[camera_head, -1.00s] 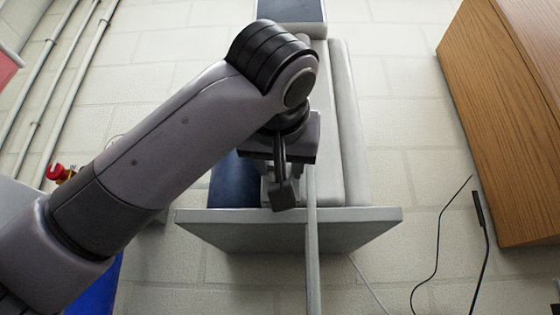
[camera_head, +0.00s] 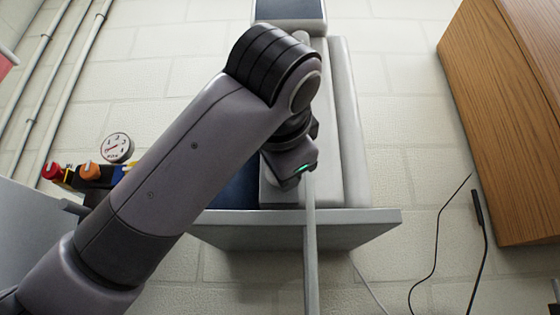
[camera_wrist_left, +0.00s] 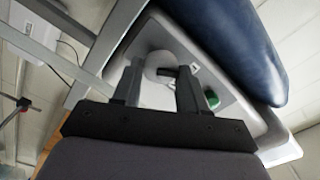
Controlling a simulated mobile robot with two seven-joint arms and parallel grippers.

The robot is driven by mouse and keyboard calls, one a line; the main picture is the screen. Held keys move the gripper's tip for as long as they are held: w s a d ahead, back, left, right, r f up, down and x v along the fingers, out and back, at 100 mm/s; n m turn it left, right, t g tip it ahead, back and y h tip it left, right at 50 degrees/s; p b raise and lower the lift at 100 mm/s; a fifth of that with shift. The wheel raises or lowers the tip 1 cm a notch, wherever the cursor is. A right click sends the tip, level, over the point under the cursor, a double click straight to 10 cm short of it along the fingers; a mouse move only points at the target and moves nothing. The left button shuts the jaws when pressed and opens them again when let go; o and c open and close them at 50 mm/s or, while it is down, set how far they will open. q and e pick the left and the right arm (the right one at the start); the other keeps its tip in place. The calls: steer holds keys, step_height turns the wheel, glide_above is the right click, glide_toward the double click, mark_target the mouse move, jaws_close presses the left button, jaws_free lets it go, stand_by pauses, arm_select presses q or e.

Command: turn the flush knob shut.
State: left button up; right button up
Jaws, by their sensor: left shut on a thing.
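In the left wrist view a pale, round flush knob (camera_wrist_left: 154,62) sits on a light grey panel (camera_wrist_left: 228,116), with a short dark bar beside it. The two fingers of my left gripper (camera_wrist_left: 161,72) stand on either side of the knob and are shut on it. In the head view my left gripper (camera_head: 290,165) is turned toward the grey unit, and its fingertips and the knob are hidden behind my wrist. My right gripper is in neither view.
A green button (camera_wrist_left: 211,98) and a dark blue pad (camera_wrist_left: 235,50) lie close to the knob. A grey shelf (camera_head: 270,232) with an upright post (camera_head: 311,250) is below my wrist. A gauge (camera_head: 117,148) and coloured knobs are at left, a wooden cabinet (camera_head: 505,110) at right.

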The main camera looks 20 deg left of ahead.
arm_select(q)
steer(key=m+p, duration=0.1)
steer(key=m, duration=0.4)
steer(key=shift+f+m, duration=0.1)
steer(key=shift+m, duration=0.3)
stand_by(0.4)
steer(key=o, duration=1)
steer(key=shift+d, duration=0.1)
steer(key=shift+s, duration=0.1)
steer(key=b+v, duration=0.2)
steer(key=v, duration=0.5)
